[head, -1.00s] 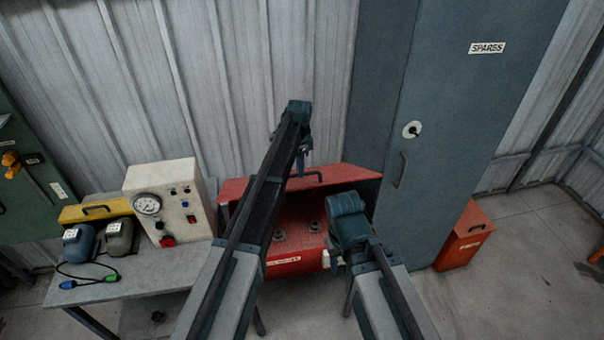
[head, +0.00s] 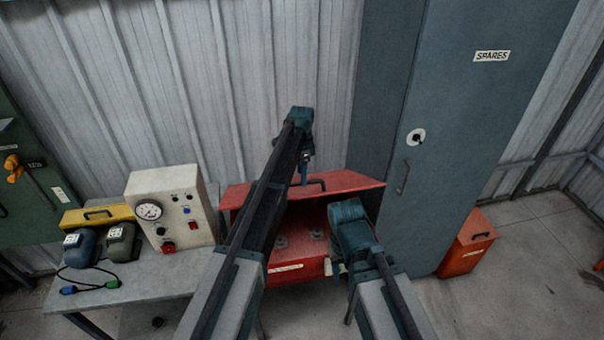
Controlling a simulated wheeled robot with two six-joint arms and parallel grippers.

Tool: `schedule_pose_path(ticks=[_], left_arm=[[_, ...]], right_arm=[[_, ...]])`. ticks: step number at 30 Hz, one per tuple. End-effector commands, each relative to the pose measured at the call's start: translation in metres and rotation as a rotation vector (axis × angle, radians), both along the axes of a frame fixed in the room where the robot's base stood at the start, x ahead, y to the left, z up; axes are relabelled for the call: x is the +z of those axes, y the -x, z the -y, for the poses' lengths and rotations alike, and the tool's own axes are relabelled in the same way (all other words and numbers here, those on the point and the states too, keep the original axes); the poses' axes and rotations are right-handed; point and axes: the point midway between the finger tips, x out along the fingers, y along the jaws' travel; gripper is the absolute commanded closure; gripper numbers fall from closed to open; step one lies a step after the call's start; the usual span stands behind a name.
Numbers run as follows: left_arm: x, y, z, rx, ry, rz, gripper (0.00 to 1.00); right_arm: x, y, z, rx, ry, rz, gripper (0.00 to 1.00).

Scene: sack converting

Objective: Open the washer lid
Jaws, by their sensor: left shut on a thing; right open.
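The red washer (head: 300,270) stands behind my forearms, partly hidden by them. Its lid (head: 345,181) is raised and tilted, with a dark opening below it and round fittings inside. The dark lid handle (head: 318,181) is on the lid's face. My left gripper (head: 304,180) reaches over the washer from above and is shut on the handle; its fingertips are small in view. My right gripper (head: 334,266) is open at the front right of the washer; whether it touches the washer cannot be told.
A grey bench (head: 150,286) at left carries a white gauge box (head: 172,205), two small meters with cables, and a yellow case (head: 92,214). A tall grey SPARES cabinet (head: 460,130) stands right of the washer. An orange bin (head: 468,243) stands beside it. Floor is clear at right.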

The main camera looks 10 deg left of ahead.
Motion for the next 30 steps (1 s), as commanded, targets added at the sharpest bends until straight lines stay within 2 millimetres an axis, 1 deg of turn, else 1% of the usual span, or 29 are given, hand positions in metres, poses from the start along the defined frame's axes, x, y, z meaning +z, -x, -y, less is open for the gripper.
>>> schedule_pose_path(ticks=[1, 10, 14, 20, 26, 28, 30], left_arm=[[0.000, -0.004, -0.003, 0.002, -0.005, 0.010, 0.53], [0.000, -0.004, -0.003, 0.002, -0.005, 0.010, 0.53], [0.003, -0.003, -0.003, 0.002, -0.005, 0.010, 0.53], [0.018, -0.002, -0.002, 0.001, -0.005, 0.009, 0.53], [0.045, 0.001, 0.000, 0.001, -0.003, 0.006, 0.53], [0.040, 0.024, 0.002, 0.000, -0.003, 0.005, 0.53], [0.041, 0.042, 0.004, -0.001, -0.003, 0.005, 0.53]], right_arm=[[0.000, 0.000, 0.000, 0.000, 0.000, 0.000, 0.50], [0.000, 0.000, 0.000, 0.000, 0.000, 0.000, 0.50], [0.003, 0.000, 0.000, -0.001, 0.000, 0.000, 0.50], [0.018, 0.000, 0.000, -0.008, 0.000, 0.000, 0.50], [0.045, 0.001, 0.000, -0.023, -0.001, 0.001, 0.50], [0.040, 0.001, 0.000, -0.025, -0.002, 0.001, 0.50], [0.041, 0.001, 0.000, -0.026, -0.002, 0.001, 0.50]])
